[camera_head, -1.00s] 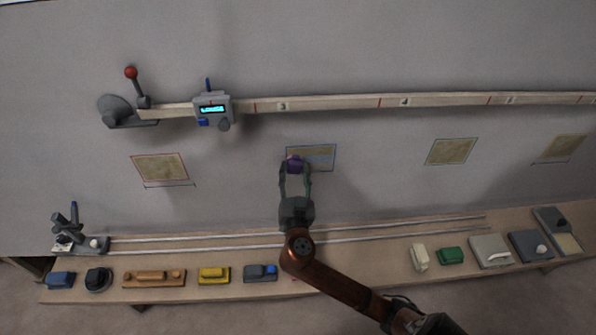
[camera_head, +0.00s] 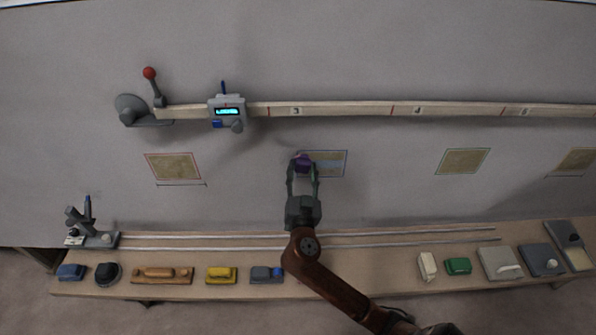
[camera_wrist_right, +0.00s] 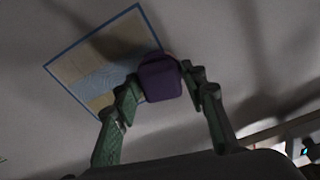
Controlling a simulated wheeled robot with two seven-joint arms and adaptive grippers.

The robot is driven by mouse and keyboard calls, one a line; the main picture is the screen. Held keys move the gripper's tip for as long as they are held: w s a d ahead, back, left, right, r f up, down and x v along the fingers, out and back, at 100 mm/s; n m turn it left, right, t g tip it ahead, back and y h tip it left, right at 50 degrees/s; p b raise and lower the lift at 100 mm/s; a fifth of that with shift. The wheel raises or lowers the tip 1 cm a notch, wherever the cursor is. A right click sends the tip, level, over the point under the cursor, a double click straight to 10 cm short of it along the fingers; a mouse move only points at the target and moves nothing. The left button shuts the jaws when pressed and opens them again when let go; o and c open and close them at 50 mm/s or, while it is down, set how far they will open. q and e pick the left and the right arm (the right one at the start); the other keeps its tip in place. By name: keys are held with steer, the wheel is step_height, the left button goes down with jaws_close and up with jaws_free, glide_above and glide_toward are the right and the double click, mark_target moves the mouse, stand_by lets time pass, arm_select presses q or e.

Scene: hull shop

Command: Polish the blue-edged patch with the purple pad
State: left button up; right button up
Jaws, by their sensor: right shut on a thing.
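The blue-edged patch (camera_head: 332,164) is on the grey wall, tan with a paler grey-blue area across its middle. It also shows in the right wrist view (camera_wrist_right: 95,70). My right gripper (camera_head: 303,172) is shut on the purple pad (camera_head: 302,161), which lies over the left part of the patch in the head view. In the right wrist view the pad (camera_wrist_right: 160,78) sits between the fingertips at the patch's edge. Whether it touches the surface I cannot tell for sure. My left gripper is not in view.
A red-edged patch (camera_head: 173,167) is to the left and a green-edged patch (camera_head: 463,161) to the right. A numbered rail (camera_head: 350,108) with a display box (camera_head: 227,111) runs above. A bench (camera_head: 215,260) below holds several blocks and tools.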

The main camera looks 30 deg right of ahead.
steer(key=shift+s+d, duration=0.5)
steer(key=shift+d, duration=0.35)
steer(key=shift+s+d+f+b, duration=0.15)
steer(key=shift+s+d, duration=0.25)
steer(key=shift+d, duration=0.25)
steer(key=shift+s+d+r+b, duration=0.15)
steer(key=shift+s+d, duration=0.25)
steer(key=shift+d, duration=0.2)
steer(key=shift+s+d, duration=0.75)
steer(key=shift+d, duration=0.45)
steer(key=shift+s+d, duration=0.75)
steer(key=shift+d, duration=0.5)
steer(key=shift+s+d, duration=0.75)
steer(key=shift+d, duration=0.45)
steer(key=shift+w+a+b, duration=0.1)
steer(key=shift+w+a, duration=0.45)
steer(key=shift+a, duration=0.35)
steer(key=shift+w+a+b, duration=0.1)
steer(key=shift+w+a, duration=0.45)
steer(key=shift+a, duration=0.4)
steer(key=shift+w+a+b, duration=0.1)
steer(key=shift+w+a, duration=0.45)
steer(key=shift+a, duration=0.35)
